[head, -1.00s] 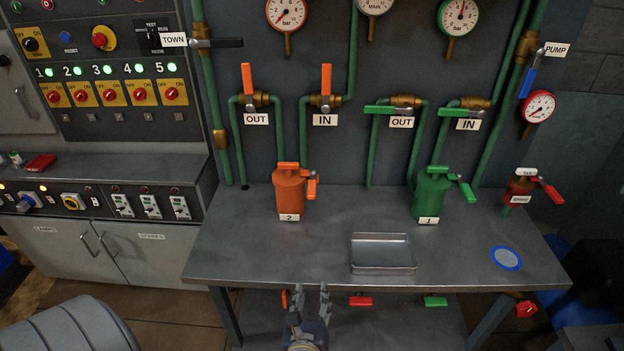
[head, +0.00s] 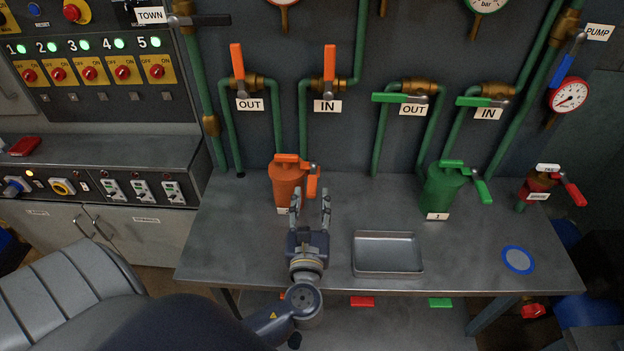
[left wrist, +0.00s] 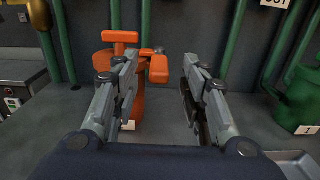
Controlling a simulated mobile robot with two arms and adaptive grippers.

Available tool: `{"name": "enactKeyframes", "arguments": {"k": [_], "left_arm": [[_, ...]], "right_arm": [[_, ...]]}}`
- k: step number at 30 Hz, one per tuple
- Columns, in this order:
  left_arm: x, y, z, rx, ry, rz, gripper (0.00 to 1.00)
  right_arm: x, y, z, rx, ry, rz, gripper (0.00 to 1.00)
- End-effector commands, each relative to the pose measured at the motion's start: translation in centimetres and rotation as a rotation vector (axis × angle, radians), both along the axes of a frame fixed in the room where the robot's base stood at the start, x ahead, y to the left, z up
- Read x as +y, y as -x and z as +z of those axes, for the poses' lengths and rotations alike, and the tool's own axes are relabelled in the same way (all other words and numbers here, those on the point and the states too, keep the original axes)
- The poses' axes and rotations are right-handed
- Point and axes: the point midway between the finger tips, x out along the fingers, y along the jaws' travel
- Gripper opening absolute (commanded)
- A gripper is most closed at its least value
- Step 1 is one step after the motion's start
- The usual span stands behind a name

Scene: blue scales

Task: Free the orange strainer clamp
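The orange strainer (head: 284,181) stands upright on the steel bench, with a T-shaped handle (head: 287,158) on its lid. Its orange clamp lever (head: 313,184) hangs at its right side. In the left wrist view the clamp lever (left wrist: 159,69) shows between my fingertips, farther off, and the strainer body (left wrist: 104,62) is partly hidden behind my left finger. My left gripper (head: 311,192) is open and empty, in front of the strainer and pointing at the clamp side. No contact with the lever is visible. My right gripper is not in view.
A metal tray (head: 388,270) lies on the bench right of my gripper. The green strainer (head: 440,190) stands farther right, and a blue-rimmed disc (head: 518,260) lies near the right end. Orange-handled valves (head: 330,63) and green pipes rise behind. The bench between the strainers is clear.

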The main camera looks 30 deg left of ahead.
Motion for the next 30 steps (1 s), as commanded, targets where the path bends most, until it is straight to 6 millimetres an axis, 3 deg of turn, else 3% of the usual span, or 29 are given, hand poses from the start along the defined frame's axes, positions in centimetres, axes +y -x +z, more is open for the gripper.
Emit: {"name": "enactKeyframes", "arguments": {"k": [4, 9, 15, 21, 27, 30], "left_arm": [[1.6, -2.5, 0.3, -0.002, -0.003, 0.001, 0.4], [2.6, -4.3, 0.2, -0.001, -0.001, 0.001, 0.4], [3.0, -4.9, 0.0, 0.0, 0.0, 0.0, 0.4], [3.1, -4.9, 0.0, 0.0, 0.0, 0.0, 0.4], [3.0, -4.9, 0.0, 0.001, 0.001, 0.0, 0.0], [3.0, -4.9, 0.0, 0.0, 0.0, 0.0, 0.0]], "right_arm": [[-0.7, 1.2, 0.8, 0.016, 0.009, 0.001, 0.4], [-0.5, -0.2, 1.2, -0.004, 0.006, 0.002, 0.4], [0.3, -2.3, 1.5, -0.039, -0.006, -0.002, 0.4], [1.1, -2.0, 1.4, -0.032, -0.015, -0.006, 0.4], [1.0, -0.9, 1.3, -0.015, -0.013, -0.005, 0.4], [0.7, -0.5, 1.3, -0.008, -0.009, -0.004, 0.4]]}}
